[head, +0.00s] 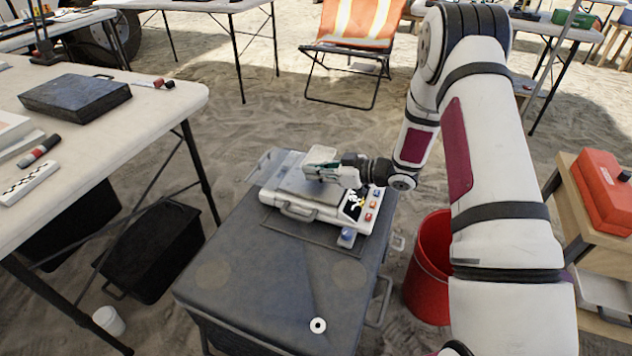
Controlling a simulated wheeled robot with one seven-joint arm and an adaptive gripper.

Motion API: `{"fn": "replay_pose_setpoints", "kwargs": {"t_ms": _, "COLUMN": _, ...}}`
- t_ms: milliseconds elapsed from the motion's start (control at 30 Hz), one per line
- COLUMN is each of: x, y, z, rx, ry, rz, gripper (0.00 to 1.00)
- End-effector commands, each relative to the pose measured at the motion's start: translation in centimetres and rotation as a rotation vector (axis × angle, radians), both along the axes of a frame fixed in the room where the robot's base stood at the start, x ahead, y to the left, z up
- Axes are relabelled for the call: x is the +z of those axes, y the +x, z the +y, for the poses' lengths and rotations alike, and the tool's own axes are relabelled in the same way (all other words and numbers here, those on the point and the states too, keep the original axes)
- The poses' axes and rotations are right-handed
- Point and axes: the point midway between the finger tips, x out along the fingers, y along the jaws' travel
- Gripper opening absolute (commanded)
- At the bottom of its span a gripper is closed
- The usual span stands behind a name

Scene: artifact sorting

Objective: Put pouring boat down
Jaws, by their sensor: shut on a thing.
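My gripper (338,172) is over the white device on the dark case, at the end of my arm reaching in from the right. It is shut on a small pale thing (320,155), which I take to be the pouring boat. The fingers partly hide it, and it is too small to make out its shape. The white device (273,198) has a grey top plate, a front handle and coloured buttons on its right side. I cannot tell whether the boat touches the plate.
The dark case (240,270) has free room on its front top, with a small white ring (318,325) near the front edge. A red bucket (428,265) stands to its right. A white table (110,120) with a dark box (75,97) is at left.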

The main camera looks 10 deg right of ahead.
Motion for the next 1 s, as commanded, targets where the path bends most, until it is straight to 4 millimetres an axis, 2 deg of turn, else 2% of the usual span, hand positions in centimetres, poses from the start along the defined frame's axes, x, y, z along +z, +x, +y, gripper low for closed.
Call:
{"fn": "replay_pose_setpoints", "kwargs": {"t_ms": 33, "x": -1.5, "y": -0.2, "z": -0.1, "rx": -0.001, "ry": -0.001, "rz": 0.005, "gripper": 0.0}}
{"fn": "replay_pose_setpoints", "kwargs": {"t_ms": 167, "x": -3.4, "y": -0.2, "z": -0.2, "rx": -0.001, "ry": -0.001, "rz": 0.004, "gripper": 0.0}}
{"fn": "replay_pose_setpoints", "kwargs": {"t_ms": 567, "x": -3.7, "y": -0.2, "z": -0.2, "rx": -0.001, "ry": -0.001, "rz": 0.003, "gripper": 0.0}}
{"fn": "replay_pose_setpoints", "kwargs": {"t_ms": 600, "x": -3.7, "y": -0.2, "z": -0.2, "rx": -0.001, "ry": -0.001, "rz": 0.003, "gripper": 0.18}}
{"fn": "replay_pose_setpoints", "kwargs": {"t_ms": 667, "x": -3.7, "y": -0.2, "z": -0.2, "rx": -0.001, "ry": -0.001, "rz": 0.003, "gripper": 0.32}}
{"fn": "replay_pose_setpoints", "kwargs": {"t_ms": 1000, "x": -3.6, "y": -0.2, "z": -0.2, "rx": -0.001, "ry": -0.001, "rz": 0.003, "gripper": 0.34}}
